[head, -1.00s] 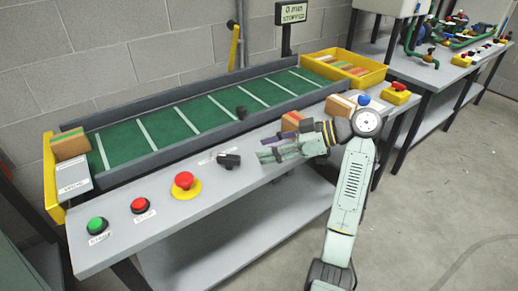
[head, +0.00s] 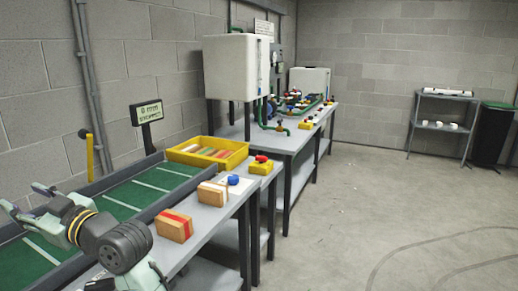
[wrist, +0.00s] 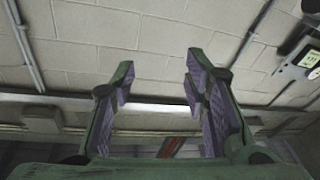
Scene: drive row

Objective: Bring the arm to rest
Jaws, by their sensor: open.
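My gripper (head: 32,205) is at the left of the head view, raised above the green conveyor belt (head: 118,196). In the wrist view my gripper (wrist: 158,85) shows two fingers spread wide apart with nothing between them. Behind them are the block wall (wrist: 150,45) and a pale horizontal strip. My forearm runs down to the bottom edge of the head view.
A brown box with a red stripe (head: 174,225) and another box (head: 212,193) sit on the bench beside the belt. A yellow tray (head: 208,152) stands at the belt's far end. A display post (head: 147,113) rises behind the belt. The floor (head: 400,210) at right is clear.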

